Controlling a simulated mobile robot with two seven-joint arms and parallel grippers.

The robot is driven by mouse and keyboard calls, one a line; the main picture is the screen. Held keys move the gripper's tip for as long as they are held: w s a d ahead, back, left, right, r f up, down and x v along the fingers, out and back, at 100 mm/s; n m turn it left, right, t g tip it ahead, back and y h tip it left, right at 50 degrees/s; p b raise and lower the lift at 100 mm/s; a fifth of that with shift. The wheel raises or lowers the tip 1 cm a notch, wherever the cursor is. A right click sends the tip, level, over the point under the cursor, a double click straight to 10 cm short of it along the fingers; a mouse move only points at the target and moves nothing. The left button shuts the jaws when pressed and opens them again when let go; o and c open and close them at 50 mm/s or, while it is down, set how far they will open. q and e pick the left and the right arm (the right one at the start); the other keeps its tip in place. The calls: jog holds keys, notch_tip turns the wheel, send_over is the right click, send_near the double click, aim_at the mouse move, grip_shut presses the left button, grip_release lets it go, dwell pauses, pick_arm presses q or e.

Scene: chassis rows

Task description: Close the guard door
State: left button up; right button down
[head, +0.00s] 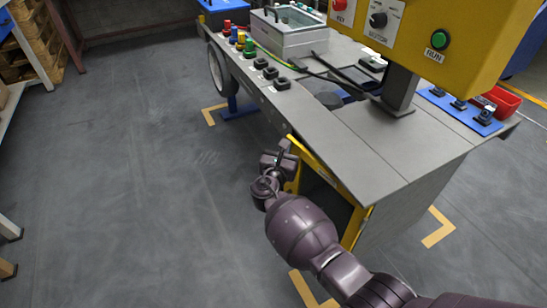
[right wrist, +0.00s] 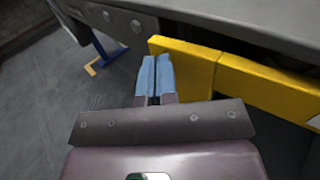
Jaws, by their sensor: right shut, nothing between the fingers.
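The yellow-framed guard door (head: 328,178) is at the side of the grey workbench, below its top edge. A dark area shows inside the yellow frame; I cannot tell how far the door stands open. My right gripper (head: 286,151) is at the frame's far upper corner, its fingers shut and empty. In the right wrist view the blue fingertips (right wrist: 156,72) overlap the left end of a yellow bar (right wrist: 186,66); I cannot tell if they touch it. A second yellow bar (right wrist: 268,90) continues to the right past a seam. My left gripper is out of view.
The grey bench top (head: 400,145) lies just above the door. A yellow control box (head: 435,40) overhangs the bench. A wheel (head: 216,68) and blue foot (head: 238,110) are farther along. The floor (head: 130,190) to the left is clear.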

aim_at(295, 148)
jog(key=w+d, duration=0.2)
jog(key=d, duration=0.1)
jog(key=shift+d, duration=0.3)
jog(key=shift+w+d+r, duration=0.15)
jog(key=shift+w+d, duration=0.05)
jog(key=shift+d, duration=0.2)
